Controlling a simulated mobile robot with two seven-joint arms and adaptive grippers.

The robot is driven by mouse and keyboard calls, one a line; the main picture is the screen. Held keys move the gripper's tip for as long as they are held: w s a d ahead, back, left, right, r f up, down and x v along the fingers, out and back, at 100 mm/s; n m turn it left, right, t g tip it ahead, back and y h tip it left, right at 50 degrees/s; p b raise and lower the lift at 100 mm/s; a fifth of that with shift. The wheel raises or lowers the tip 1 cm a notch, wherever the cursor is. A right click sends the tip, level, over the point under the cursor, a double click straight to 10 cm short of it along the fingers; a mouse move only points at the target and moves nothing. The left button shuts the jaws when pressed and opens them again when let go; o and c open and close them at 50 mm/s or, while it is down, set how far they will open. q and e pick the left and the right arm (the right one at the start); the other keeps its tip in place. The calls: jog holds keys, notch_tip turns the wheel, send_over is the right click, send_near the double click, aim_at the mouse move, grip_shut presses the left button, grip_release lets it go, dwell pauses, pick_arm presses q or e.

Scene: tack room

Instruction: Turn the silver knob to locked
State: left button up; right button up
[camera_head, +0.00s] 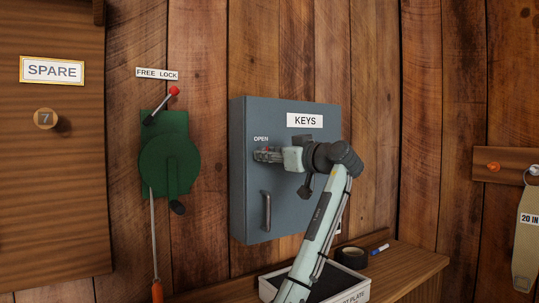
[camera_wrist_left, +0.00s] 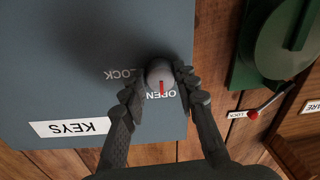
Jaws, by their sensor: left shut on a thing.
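The grey key cabinet (camera_head: 292,215) hangs on the plank wall with a KEYS label and a bar handle (camera_head: 266,211). My left gripper (camera_head: 262,155) is at its front, just below the OPEN label, and mostly hides the knob in the head view. In the left wrist view, the round silver-grey knob (camera_wrist_left: 159,70) sits between the fingers of my left gripper (camera_wrist_left: 160,82), which are shut on it. Its red mark (camera_wrist_left: 162,87) points toward the OPEN label (camera_wrist_left: 161,95). The LOCK label (camera_wrist_left: 124,74) is left of the knob there. My right gripper is out of view.
A green lever device (camera_head: 168,150) with a red-tipped lever is left of the cabinet. Below, a shelf (camera_head: 408,264) holds an open box (camera_head: 355,292), a black roll (camera_head: 350,257) and a marker (camera_head: 379,249).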

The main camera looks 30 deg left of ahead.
pick_arm(q)
jog(key=shift+m, duration=0.3)
jog(key=shift+s+f+m+t, duration=0.1)
jog(key=shift+m+t, duration=0.2)
jog(key=shift+m, duration=4.2)
jog(key=shift+m+t, duration=0.3)
jog(key=shift+m, duration=4.2)
jog(key=o, duration=1.2)
jog(key=shift+c, duration=0.2)
jog(key=v, duration=1.2)
jog(key=shift+f, duration=0.2)
